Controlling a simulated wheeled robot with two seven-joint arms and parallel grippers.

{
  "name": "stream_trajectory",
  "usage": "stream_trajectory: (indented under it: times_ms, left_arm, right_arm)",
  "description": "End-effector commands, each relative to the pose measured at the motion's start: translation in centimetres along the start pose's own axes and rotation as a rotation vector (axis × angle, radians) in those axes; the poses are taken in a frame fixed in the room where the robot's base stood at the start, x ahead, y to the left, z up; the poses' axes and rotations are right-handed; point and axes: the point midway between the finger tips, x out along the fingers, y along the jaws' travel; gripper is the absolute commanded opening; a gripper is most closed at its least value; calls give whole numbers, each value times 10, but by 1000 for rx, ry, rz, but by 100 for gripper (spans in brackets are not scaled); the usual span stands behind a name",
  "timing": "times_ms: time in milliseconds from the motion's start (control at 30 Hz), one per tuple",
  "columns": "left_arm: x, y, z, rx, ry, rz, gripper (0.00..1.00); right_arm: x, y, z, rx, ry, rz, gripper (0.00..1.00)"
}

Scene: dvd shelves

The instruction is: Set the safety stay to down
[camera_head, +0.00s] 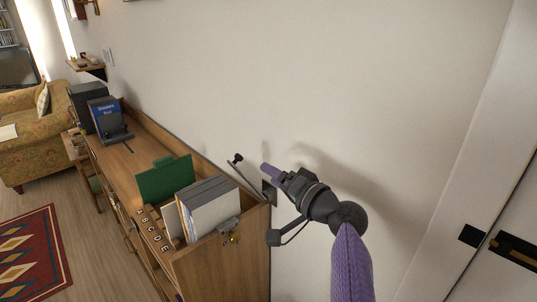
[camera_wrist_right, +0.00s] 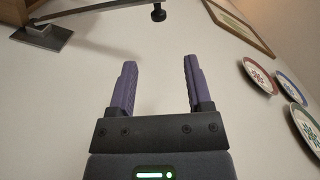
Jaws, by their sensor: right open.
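The safety stay (camera_head: 245,178) is a thin dark metal bar with a black knob at its free end, by the wall beyond the wooden cabinet's near end. It slants up and left from a small plate, which my right gripper partly hides. In the right wrist view the stay (camera_wrist_right: 100,9) crosses the top edge, with its knob near top centre and its grey plate at upper left. My right gripper (camera_head: 269,171) is open and empty, with purple fingers pointing left, close to the stay. In the wrist view the gripper (camera_wrist_right: 159,65) shows nothing between its fingers. My left gripper is out of view.
The wooden cabinet (camera_head: 218,270) holds folders (camera_head: 210,205), a green divider (camera_head: 164,182) and a blue case on a stand (camera_head: 104,115). A door (camera_head: 497,270) is at right. Wall plates (camera_wrist_right: 260,76) and a frame (camera_wrist_right: 240,24) hang in the wrist view.

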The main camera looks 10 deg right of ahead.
Motion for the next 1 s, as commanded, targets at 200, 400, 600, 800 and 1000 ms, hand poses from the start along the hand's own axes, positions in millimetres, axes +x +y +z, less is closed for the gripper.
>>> stream_trajectory:
  times_ms: [200,400,600,800,1000]
  left_arm:
    - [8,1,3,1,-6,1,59]
    - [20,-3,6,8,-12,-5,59]
    - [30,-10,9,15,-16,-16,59]
    - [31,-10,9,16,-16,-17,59]
    - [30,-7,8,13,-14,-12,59]
  right_arm:
    - [38,2,1,4,-1,-3,64]
    - [76,3,3,2,-3,-1,64]
    - [94,3,2,1,-1,1,64]
    - [97,2,1,1,-1,3,64]
    - [97,2,1,1,-1,3,54]
